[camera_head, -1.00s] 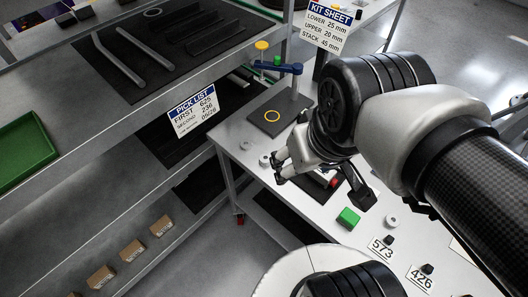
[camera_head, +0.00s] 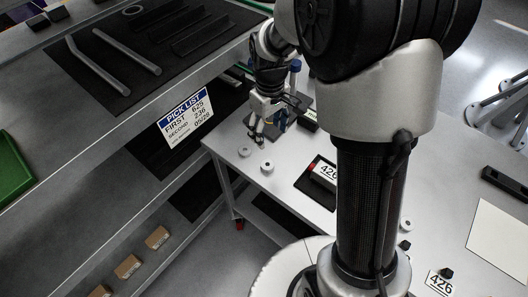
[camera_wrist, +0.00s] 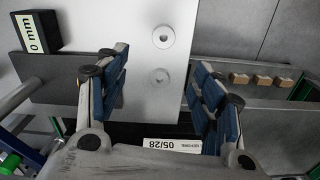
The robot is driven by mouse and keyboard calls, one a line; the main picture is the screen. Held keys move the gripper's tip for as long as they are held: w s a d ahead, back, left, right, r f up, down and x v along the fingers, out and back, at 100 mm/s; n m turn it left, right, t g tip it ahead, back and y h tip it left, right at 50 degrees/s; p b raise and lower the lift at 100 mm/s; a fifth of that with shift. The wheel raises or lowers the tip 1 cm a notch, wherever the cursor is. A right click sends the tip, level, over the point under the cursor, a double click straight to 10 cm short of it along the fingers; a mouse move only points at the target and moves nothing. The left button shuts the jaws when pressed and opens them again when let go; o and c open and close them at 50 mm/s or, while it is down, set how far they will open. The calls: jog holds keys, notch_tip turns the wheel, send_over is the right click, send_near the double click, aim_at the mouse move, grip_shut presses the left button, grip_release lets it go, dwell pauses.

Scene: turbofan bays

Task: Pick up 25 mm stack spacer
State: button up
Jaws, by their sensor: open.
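Two round grey spacers with centre holes lie on the light bench top in the head view, one nearer (camera_head: 267,167) and one further left (camera_head: 244,151). Two round spacers also show in the wrist view, an upper one (camera_wrist: 164,36) and a lower, greyer one (camera_wrist: 159,77). I cannot read a size on any, so I cannot tell which is 25 mm. My gripper (camera_head: 262,132) points down above the bench's far left end, close to the spacers. In the wrist view my gripper (camera_wrist: 161,82) is open and empty, its blue pads either side of the lower spacer.
A dark stand plate (camera_wrist: 60,82) lies left of the fingers, beside a block labelled "0 mm" (camera_wrist: 38,40). A shelf with a pick list (camera_head: 186,118) stands left of the bench. Small boxes (camera_wrist: 262,80) sit lower.

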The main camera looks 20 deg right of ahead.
jog(key=b, duration=0.3)
send_over(267, 163)
jog(key=f, duration=1)
jog(key=shift+d+f, duration=0.2)
jog(key=shift+f, duration=0.15)
jog(key=shift+a+f+b, duration=0.15)
jog(key=shift+f+b, duration=0.55)
jog(key=shift+f, duration=0.65)
jog(key=shift+a+f+b, duration=0.1)
jog(key=shift+f+b, duration=0.6)
jog(key=shift+f, duration=0.65)
jog(key=shift+r, duration=0.1)
jog(key=c, duration=1.4)
